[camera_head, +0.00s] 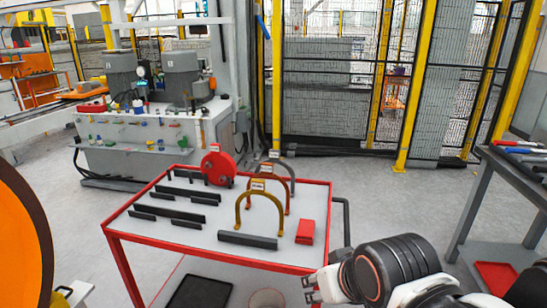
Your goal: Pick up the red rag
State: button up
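A red folded rag (306,232) lies flat on the grey top of the red-framed table (188,227), near its right front corner. My gripper (310,288) is at the bottom of the view, below and a little right of the rag, in front of the table's edge. It is apart from the rag. The fingers are small and seen from behind my arm, so their opening is unclear. Nothing visible is held.
Arched gauges (267,200) stand left of the rag. A dark bar (248,240) lies beside it, with several more bars further left. A red round tool (218,165) stands at the back. A second table (515,172) is at right. Grey floor between the tables is clear.

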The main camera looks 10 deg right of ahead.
aim_at(306, 227)
jog(key=u, duration=1.7)
jog(key=z, duration=2)
jog(key=i+j+z, duration=0.15)
jog(key=j, duration=0.2)
jog(key=i+j+z, duration=0.15)
jog(key=j, duration=0.2)
jog(key=i+j+z, duration=0.3)
jog(key=j, duration=0.45)
jog(key=l, duration=0.35)
